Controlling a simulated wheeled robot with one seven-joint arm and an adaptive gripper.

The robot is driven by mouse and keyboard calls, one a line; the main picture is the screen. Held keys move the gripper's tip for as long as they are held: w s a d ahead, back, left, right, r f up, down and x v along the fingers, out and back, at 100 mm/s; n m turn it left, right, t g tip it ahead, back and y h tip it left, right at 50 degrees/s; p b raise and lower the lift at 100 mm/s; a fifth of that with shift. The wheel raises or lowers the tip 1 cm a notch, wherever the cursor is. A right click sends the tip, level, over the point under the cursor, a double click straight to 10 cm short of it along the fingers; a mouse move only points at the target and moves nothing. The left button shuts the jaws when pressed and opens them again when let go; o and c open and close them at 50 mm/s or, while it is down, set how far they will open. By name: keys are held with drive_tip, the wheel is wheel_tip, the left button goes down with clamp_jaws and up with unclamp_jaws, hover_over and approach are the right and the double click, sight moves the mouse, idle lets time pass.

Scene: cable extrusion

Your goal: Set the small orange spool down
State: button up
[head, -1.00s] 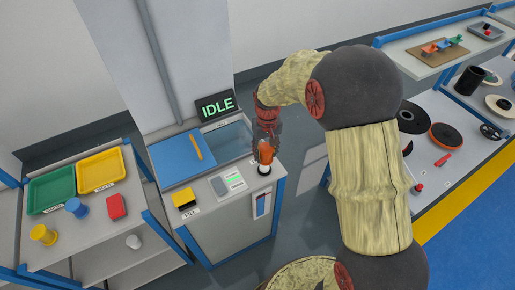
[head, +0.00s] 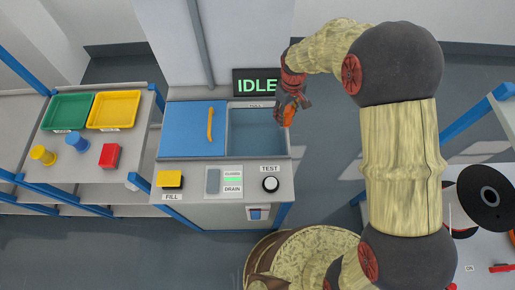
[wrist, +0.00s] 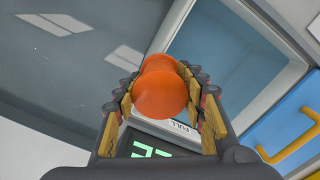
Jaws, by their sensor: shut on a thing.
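The small orange spool (head: 288,116) is between the fingers of my gripper (head: 291,104) in the head view, near the right rim of the bench's basin (head: 257,140). In the wrist view the orange spool (wrist: 160,92) fills the space between both yellow-padded fingers of my gripper (wrist: 161,84), which are shut on it. The spool appears held in the air; its height above the rim cannot be told.
A blue lid (head: 185,128) with a yellow bar (head: 210,124) lies left of the basin. In front are a yellow FILL button (head: 171,180) and a TEST knob (head: 270,184). An IDLE display (head: 257,83) stands behind. Green (head: 69,97) and yellow trays sit on the left shelf.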

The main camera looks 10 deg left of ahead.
drive_tip(key=s+a+f+n+b, duration=0.4)
drive_tip(key=a+f+n, duration=0.1)
drive_tip(key=a+f, duration=0.5)
drive_tip(key=f+b, duration=0.1)
drive_tip(key=f, duration=0.2)
drive_tip(key=f+b, duration=0.1)
drive_tip(key=f, duration=0.2)
drive_tip(key=f+b, duration=0.1)
drive_tip(key=f, duration=0.2)
drive_tip(key=shift+a+f, duration=0.25)
drive_tip(key=shift+f, duration=0.15)
drive_tip(key=o, duration=1.3)
drive_tip(key=shift+o, duration=0.2)
wheel_tip(320, 180, up, 12)
drive_tip(key=p, duration=0.4)
